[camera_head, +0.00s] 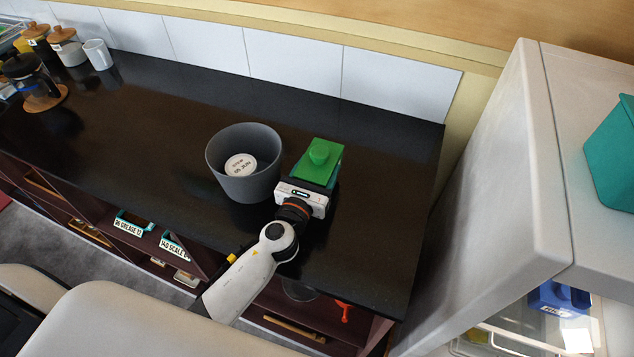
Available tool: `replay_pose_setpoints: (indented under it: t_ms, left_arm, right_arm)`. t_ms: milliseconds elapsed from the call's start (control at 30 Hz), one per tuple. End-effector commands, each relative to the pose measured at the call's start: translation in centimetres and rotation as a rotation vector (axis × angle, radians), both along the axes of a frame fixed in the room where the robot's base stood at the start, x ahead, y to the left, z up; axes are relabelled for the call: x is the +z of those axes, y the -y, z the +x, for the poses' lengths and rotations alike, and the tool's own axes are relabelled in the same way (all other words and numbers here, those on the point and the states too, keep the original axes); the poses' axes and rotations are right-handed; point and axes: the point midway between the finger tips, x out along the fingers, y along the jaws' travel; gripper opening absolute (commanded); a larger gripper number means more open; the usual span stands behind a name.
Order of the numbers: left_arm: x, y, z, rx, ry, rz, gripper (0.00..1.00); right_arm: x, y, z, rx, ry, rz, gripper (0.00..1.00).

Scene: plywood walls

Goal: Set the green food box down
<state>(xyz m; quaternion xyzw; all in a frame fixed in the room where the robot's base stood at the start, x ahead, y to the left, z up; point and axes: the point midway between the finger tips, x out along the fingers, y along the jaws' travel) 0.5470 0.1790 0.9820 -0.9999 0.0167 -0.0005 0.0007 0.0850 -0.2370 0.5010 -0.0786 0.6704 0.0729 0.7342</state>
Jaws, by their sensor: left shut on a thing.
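The green food box (319,158) is over the right part of the black counter (390,180), just beyond my left gripper. My left gripper (311,184) is shut on it, with the white wrist in front hiding the fingers and the near side of the box. My right gripper is out of view.
A grey bin (247,187) with a white round item (240,166) inside stands close to the left of the box. Jars, a white mug (98,54) and a coffee press (33,82) stand far left. A pale cabinet (490,170) rises on the right. The counter between is clear.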

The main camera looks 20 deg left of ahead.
Motion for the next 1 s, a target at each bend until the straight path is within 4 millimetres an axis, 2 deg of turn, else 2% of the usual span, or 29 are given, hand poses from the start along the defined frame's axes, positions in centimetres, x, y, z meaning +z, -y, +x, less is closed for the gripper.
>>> replay_pose_setpoints:
  t_ms: [100,200,633,667,767,1000]
  left_arm:
    - [-2.4,0.0,0.0,0.0,-0.001,-0.002,0.0]
    - [-3.3,0.0,0.0,0.001,0.0,-0.002,0.0]
    - [-3.7,0.0,0.0,-0.001,0.001,0.0,0.0]
    - [-3.6,0.0,0.0,0.0,-0.002,0.0,0.72]
    - [-3.6,0.0,0.0,0.0,-0.002,0.0,0.88]
    - [-3.6,0.0,0.0,0.0,-0.001,0.0,0.89]
  right_arm:
    - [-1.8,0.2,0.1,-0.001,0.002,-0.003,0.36]
    - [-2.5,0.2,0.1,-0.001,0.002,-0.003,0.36]
    - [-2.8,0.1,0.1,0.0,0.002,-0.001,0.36]
    - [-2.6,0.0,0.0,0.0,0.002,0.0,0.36]
    - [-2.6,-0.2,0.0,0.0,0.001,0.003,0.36]
    - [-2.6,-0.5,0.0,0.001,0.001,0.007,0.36]
